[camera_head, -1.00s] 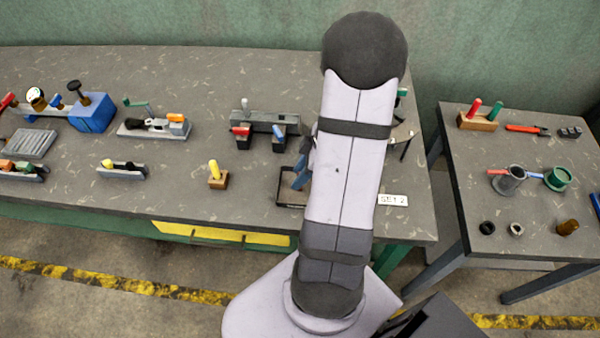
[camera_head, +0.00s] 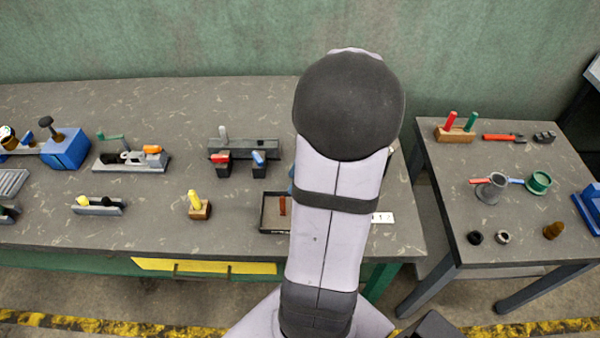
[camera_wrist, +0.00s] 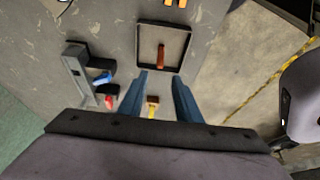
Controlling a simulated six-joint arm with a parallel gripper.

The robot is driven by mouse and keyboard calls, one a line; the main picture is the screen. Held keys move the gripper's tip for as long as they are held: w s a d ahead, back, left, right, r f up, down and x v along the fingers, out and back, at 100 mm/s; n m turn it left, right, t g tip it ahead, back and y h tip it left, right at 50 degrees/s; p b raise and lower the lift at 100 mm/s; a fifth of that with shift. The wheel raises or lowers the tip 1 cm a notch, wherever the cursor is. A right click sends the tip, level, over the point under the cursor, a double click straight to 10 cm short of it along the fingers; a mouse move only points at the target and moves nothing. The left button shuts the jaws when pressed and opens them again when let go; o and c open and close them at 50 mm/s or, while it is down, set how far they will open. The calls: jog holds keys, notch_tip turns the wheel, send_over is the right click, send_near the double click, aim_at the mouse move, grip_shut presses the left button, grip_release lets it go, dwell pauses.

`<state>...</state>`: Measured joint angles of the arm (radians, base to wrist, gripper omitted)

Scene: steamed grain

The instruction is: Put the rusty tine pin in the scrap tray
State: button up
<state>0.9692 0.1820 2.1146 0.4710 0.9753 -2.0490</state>
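The rusty tine pin (camera_head: 282,205) is a small brown-orange rod inside the scrap tray (camera_head: 270,217), a shallow dark-rimmed square tray near the bench's front edge. In the wrist view the pin (camera_wrist: 161,56) lies within the rim of the tray (camera_wrist: 139,45), towards one side. My gripper (camera_wrist: 160,77) shows two blue fingers, spread apart with nothing held between them. Its fingertips appear just short of the tray's edge in that view, apart from the pin. In the head view my arm hides most of the gripper and the tray's right side.
A wooden block with a yellow peg (camera_head: 197,207) stands left of the tray. A grey fixture with red and blue clips (camera_head: 240,152) is behind it. A white label (camera_head: 382,218) lies right of my arm. A side table (camera_head: 440,190) holds cups and tools.

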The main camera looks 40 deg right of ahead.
jog(key=shift+v, duration=1.1)
jog(key=s+a+f+m+g+h, duration=0.1)
jog(key=a+f+m, duration=0.2)
jog(key=a, duration=0.7)
jog(key=s+a+f+m+g+h, duration=0.2)
jog(key=a+m, duration=0.4)
jog(key=a, duration=0.5)
jog(key=shift+s+a+f, duration=0.15)
jog(key=shift+a+f, duration=0.2)
jog(key=shift+f, duration=0.2)
